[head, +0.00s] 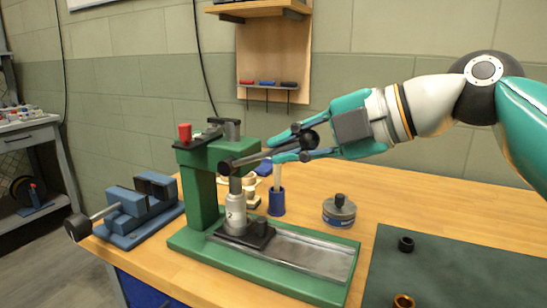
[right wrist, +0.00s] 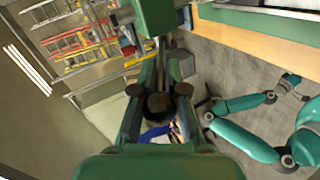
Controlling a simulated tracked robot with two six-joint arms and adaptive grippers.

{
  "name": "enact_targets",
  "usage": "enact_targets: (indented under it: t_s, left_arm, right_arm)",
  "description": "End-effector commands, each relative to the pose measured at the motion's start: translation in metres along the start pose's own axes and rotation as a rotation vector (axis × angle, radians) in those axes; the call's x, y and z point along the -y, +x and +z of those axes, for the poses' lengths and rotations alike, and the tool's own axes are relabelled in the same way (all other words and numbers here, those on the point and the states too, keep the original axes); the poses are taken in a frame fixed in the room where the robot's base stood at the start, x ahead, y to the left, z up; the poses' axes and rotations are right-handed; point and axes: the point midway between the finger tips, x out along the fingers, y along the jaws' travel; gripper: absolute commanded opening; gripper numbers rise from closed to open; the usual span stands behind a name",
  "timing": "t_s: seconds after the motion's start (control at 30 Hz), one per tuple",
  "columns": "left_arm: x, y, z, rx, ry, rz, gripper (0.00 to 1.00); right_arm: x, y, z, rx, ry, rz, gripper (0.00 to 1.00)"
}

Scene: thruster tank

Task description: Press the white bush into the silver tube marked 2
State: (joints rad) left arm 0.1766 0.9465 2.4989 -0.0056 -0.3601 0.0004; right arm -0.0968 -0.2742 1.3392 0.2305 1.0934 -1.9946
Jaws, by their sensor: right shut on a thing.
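The silver tube marked 2 (head: 236,218) stands upright on a dark block on the base of the green press (head: 203,195). The press ram (head: 236,186) is directly above it, close to or touching its top. A pale section shows at the tube's upper end; I cannot tell whether it is the white bush. My right gripper (head: 283,149) is shut on the press lever (head: 245,159), near its dark knob (head: 310,139). In the right wrist view a dark round end (right wrist: 158,104) sits between the fingers.
A blue vise (head: 130,210) stands left of the press. Behind the press are a blue holder (head: 277,201) with a white stick and a grey tin (head: 339,211). A dark mat (head: 450,275) with black and copper rings lies at the right. The back right bench is clear.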

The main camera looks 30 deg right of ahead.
Motion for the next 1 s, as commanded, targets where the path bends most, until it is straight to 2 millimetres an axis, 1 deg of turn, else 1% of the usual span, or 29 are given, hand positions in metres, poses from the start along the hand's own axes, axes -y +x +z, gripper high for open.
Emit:
enact_targets:
  t_s: [0.03,0.27,0.3,0.37,0.4,0.43,0.87,1.0]
  left_arm:
    - [0.0002,0.0006,-0.0001,0.0,0.0,0.0,0.4]
    - [0.0002,0.0005,-0.0001,0.0,0.0,0.0,0.4]
    - [0.0002,0.0005,-0.0001,0.0,0.0,0.0,0.4]
    - [0.0002,0.0006,-0.0001,0.0,0.0,0.0,0.4]
    - [0.0002,0.0006,-0.0001,0.0,0.0,0.0,0.4]
    - [0.0002,0.0006,-0.0001,0.0,0.0,0.0,0.4]
    - [0.0001,0.0003,0.0,0.0,0.0,0.0,0.4]
    - [0.0,-0.0002,-0.0001,0.0,0.0,0.0,0.4]
  right_arm:
    - [0.0013,-0.0044,0.0007,0.006,-0.002,0.0,0.0]
    - [0.0021,-0.004,0.0007,0.006,-0.003,-0.004,0.0]
    - [0.0023,-0.0039,0.0007,0.007,-0.002,-0.004,0.15]
    - [0.0024,-0.0038,0.0008,0.007,-0.003,-0.004,0.25]
    - [0.0022,-0.0039,0.0008,0.007,-0.002,-0.004,0.32]
    - [0.0021,-0.0039,0.0008,0.007,-0.002,-0.003,0.35]
    - [0.0014,-0.0024,0.0003,0.003,-0.001,-0.003,0.35]
    - [0.0015,-0.0062,0.0004,0.003,0.0,-0.003,0.35]
